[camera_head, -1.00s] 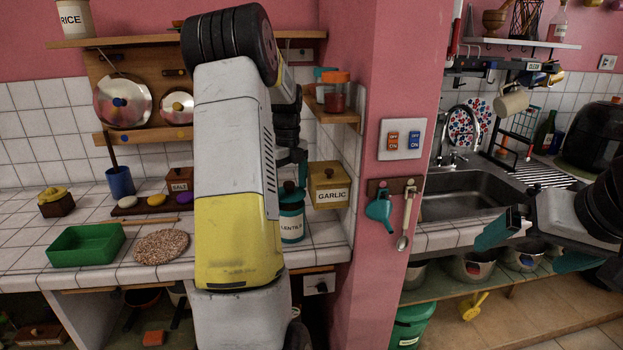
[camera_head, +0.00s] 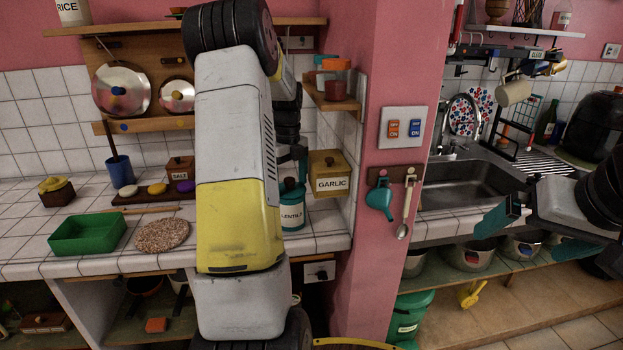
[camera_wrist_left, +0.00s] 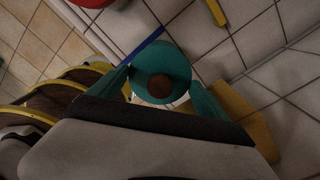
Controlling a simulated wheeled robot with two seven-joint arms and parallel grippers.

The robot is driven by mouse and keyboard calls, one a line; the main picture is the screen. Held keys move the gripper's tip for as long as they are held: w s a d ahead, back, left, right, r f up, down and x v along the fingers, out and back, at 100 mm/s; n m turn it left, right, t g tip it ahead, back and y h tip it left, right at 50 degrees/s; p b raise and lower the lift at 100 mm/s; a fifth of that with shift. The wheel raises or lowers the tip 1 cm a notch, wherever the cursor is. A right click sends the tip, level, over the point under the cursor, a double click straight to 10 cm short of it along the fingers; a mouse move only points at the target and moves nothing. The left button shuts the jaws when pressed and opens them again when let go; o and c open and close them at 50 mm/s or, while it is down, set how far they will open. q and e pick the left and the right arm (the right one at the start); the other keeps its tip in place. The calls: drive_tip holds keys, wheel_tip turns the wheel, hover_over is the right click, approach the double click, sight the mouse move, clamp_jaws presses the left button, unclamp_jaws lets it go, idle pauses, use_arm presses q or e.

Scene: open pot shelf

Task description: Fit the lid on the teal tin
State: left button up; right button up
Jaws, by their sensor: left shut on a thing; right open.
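The teal tin (camera_head: 292,217), labelled LENTILS, stands upright near the right end of the tiled counter, partly hidden by my left arm. Its teal lid (camera_head: 291,190) is at the tin's mouth; whether it is fully seated I cannot tell. In the left wrist view the round lid (camera_wrist_left: 160,62) with its brown knob (camera_wrist_left: 159,87) lies between the teal fingers. My left gripper (camera_head: 292,170) is shut on the lid from above; it also shows in the wrist view (camera_wrist_left: 160,93). My right gripper (camera_head: 492,218) is open and empty by the sink counter.
A yellow GARLIC box (camera_head: 330,174) is close at the tin's right, by the pink pillar (camera_head: 385,70). A small wooden shelf (camera_head: 335,103) with jars is above. A cork mat (camera_head: 162,235) and green tray (camera_head: 88,234) lie left on the counter.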

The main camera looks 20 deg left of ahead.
use_arm(q)
drive_tip(key=shift+f, duration=0.4)
idle(0.4)
drive_tip(key=o, duration=1.1)
drive_tip(key=shift+o, duration=0.2)
drive_tip(key=shift+r, duration=0.1)
wheel_tip(320, 180, up, 8)
drive_tip(key=shift+f, duration=0.15)
